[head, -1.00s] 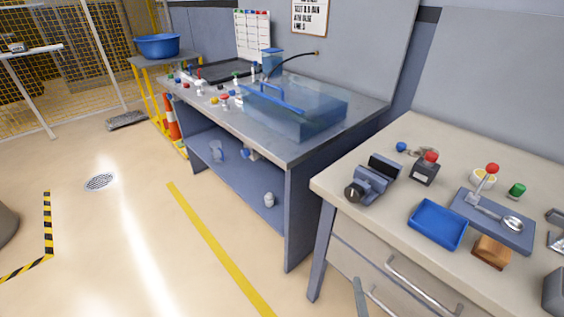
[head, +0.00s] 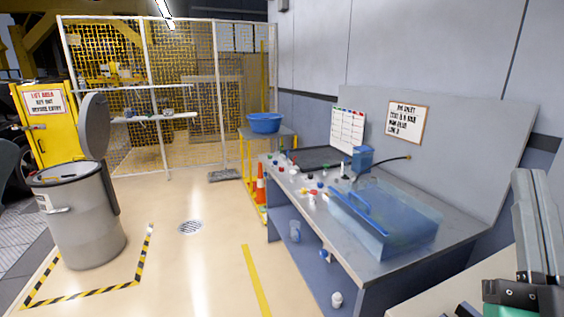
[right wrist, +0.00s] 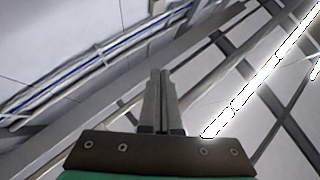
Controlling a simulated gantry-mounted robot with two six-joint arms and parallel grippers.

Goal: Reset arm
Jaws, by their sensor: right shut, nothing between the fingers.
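My right gripper (head: 530,180) is raised at the right edge of the head view, fingers pointing up. In the right wrist view its two fingers (right wrist: 160,75) lie together with nothing between them, against the ceiling beams. It is right of the grey workbench (head: 375,272), which bears a clear blue tank (head: 400,235) with a blue handle, and clear of it. My left gripper is not in view.
A grey bin (head: 85,225) with its lid raised stands at the left inside striped floor tape. A blue basin (head: 264,123) sits on a yellow-legged stand by an orange cone (head: 260,188). The floor between bin and bench is mostly open.

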